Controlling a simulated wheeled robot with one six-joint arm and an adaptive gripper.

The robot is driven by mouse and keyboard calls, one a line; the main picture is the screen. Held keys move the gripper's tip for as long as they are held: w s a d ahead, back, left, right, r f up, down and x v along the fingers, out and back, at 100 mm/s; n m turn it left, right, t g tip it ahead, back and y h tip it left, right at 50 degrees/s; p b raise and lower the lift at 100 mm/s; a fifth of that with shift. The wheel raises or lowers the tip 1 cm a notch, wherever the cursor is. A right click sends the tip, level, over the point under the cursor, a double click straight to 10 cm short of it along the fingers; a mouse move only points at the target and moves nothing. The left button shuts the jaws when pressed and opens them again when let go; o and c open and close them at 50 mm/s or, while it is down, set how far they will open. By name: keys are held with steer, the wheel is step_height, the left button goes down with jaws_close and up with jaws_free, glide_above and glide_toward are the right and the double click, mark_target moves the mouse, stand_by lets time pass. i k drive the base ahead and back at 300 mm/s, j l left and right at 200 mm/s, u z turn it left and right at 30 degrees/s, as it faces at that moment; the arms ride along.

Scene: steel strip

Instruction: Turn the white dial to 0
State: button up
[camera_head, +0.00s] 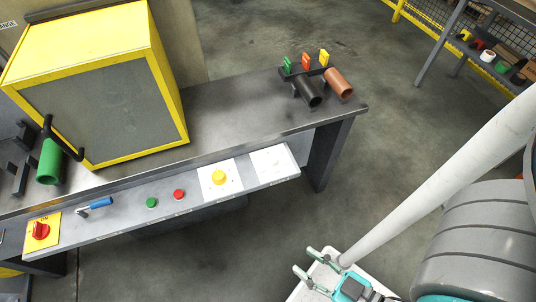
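The white dial (271,158) sits on a white plate at the right end of the sloped grey control panel (128,220), along the bench's front edge. It is pale on pale, so its pointer and numbers cannot be read. Parts of my own body fill the lower right, apart from the dial. Nothing covers the dial.
Left of the white dial are a yellow dial (219,177), a red button (178,194), a green button (152,202), a blue-handled lever (100,202) and a red switch (41,230). A yellow-framed box (120,115) stands behind.

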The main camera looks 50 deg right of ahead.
mark_target(272, 161)
steer(key=k+l, duration=0.15)
steer(key=l, duration=0.2)
steer(key=k+l+z, duration=0.15)
steer(key=l, duration=0.2)
steer(key=k+l, duration=0.15)
steer(key=l, duration=0.2)
steer(key=k+l+z, duration=0.1)
steer(key=l, duration=0.25)
steer(key=k+l+z, duration=0.1)
steer(key=l, duration=0.25)
